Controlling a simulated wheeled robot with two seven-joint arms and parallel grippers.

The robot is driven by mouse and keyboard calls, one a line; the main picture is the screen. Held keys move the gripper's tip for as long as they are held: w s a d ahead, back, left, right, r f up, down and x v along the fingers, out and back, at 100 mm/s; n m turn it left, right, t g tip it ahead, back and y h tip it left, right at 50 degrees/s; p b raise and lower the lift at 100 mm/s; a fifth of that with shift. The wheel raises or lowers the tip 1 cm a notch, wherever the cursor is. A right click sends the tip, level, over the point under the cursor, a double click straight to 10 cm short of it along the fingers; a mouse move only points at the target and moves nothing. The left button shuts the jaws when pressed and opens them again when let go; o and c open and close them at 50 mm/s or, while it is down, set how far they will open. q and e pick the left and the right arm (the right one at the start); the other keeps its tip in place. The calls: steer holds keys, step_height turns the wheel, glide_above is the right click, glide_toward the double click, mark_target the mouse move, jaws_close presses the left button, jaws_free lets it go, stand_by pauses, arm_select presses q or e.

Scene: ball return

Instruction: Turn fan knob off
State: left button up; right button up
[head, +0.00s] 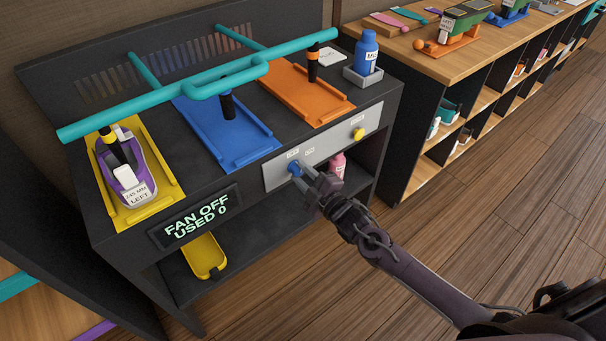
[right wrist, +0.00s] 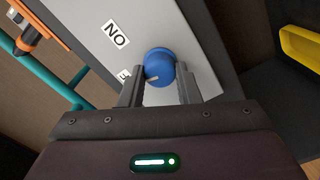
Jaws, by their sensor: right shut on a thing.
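The blue fan knob (head: 295,169) sits on a light grey panel (head: 330,150) on the front of the dark bench. My right gripper (head: 302,175) is at this knob. In the right wrist view the two fingers (right wrist: 160,90) are on either side of the blue knob (right wrist: 159,66), shut on it. A pale mark shows on the knob's face, and a label reading "NO" or "ON" is beside it. The display (head: 195,215) on the bench front reads "FAN OFF USED 0". My left gripper is not in view.
A yellow knob (head: 358,134) is on the same panel, to the right. A pink bottle (head: 338,164) stands below the panel. Yellow, blue (head: 240,150) and orange (head: 310,100) trays lie on the bench under a teal rail (head: 110,121). A blue bottle (head: 366,52) stands at the back right.

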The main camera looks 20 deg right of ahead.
steer(key=shift+f+n, duration=0.1)
steer(key=shift+n, duration=1.1)
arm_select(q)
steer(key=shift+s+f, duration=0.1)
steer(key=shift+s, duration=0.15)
arm_select(e)
steer(key=shift+n, duration=0.4)
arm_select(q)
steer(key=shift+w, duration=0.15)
arm_select(e)
steer(key=o, duration=1)
steer(key=shift+s, duration=0.1)
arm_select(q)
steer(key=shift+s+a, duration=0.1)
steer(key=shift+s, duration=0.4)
arm_select(e)
steer(key=v, duration=0.7)
steer(key=shift+s+d, duration=0.1)
steer(key=shift+s, duration=0.2)
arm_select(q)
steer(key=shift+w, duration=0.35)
